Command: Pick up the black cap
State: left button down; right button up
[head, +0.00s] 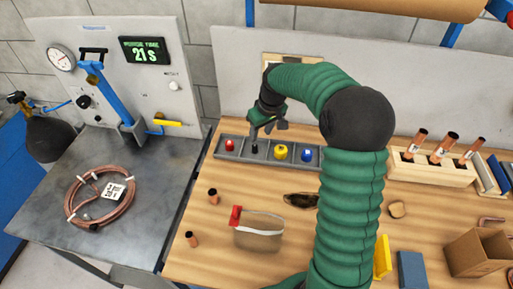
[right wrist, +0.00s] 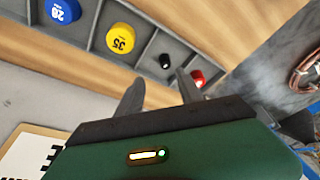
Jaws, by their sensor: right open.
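The black cap (head: 254,149) sits in a compartment of the grey divided tray (head: 268,161), between the red cap (head: 230,145) and the yellow cap (head: 281,152). My right gripper (head: 262,132) is over the tray, close above the black cap. In the right wrist view my open fingers (right wrist: 158,78) point toward the tray, with nothing between them. The black cap (right wrist: 165,61) shows just beyond the fingertips, nearer the right finger, and appears apart from them. The red cap (right wrist: 198,78) lies partly behind that finger. My left gripper is not in view.
A blue cap (head: 307,155) is in the tray's right end. A clear bag with a red top (head: 258,231) and copper pieces (head: 213,196) are on the wooden table. A rack of copper tubes (head: 433,166) stands right. A copper coil (head: 99,197) lies on the metal table.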

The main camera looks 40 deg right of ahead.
aim_at(256, 145)
jog(key=f, duration=0.1)
jog(key=a+f, duration=0.1)
jog(key=f, duration=0.1)
jog(key=w+f, duration=0.1)
jog(key=f, duration=0.1)
jog(key=shift+w+a+f, duration=0.1)
jog(key=shift+a+f, duration=0.15)
jog(key=shift+a, duration=0.15)
jog(key=shift+w+d+f, duration=0.1)
jog(key=shift+f, duration=0.25)
jog(key=shift+w+d+f, duration=0.2)
jog(key=shift+d+f, duration=0.05)
jog(key=shift+d, duration=0.15)
jog(key=c, duration=0.4)
jog(key=shift+a+r, duration=0.15)
jog(key=shift+a, duration=0.15)
grip_shut()
